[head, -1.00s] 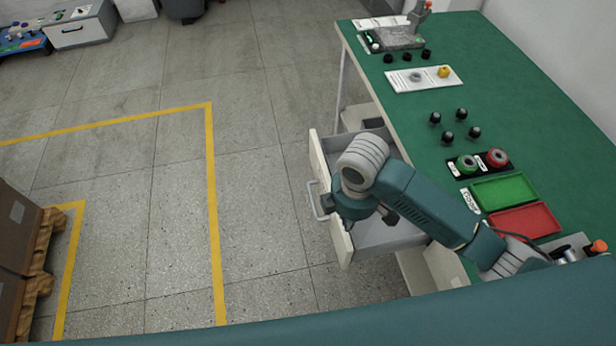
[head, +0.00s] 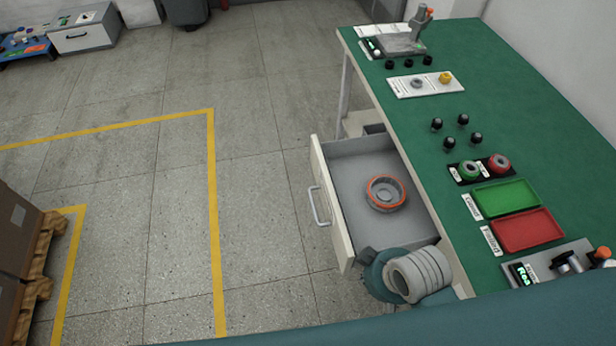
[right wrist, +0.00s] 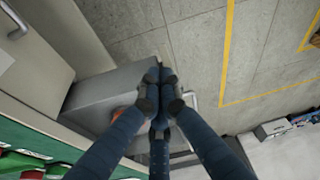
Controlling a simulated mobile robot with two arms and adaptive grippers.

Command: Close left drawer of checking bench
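The drawer (head: 345,168) of the checking bench (head: 430,115) is pulled out in the head view. Its pale front (head: 335,215) has a metal handle (head: 318,205). A round grey part with an orange rim (head: 386,194) lies inside it. My right arm is at the drawer's near end; its fingers are hidden in that view. In the right wrist view, my right gripper (right wrist: 160,76) has its fingers together, with nothing visible between them. They overlap the picture of the drawer (right wrist: 95,95), near its front and handle (right wrist: 194,97); contact cannot be told. My left gripper is not in view.
The green bench top holds a green tray (head: 505,196), a red tray (head: 525,229), a test device (head: 550,262) and several small black parts. Boxes on a pallet (head: 35,265) stand at the left. The floor left of the drawer is clear.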

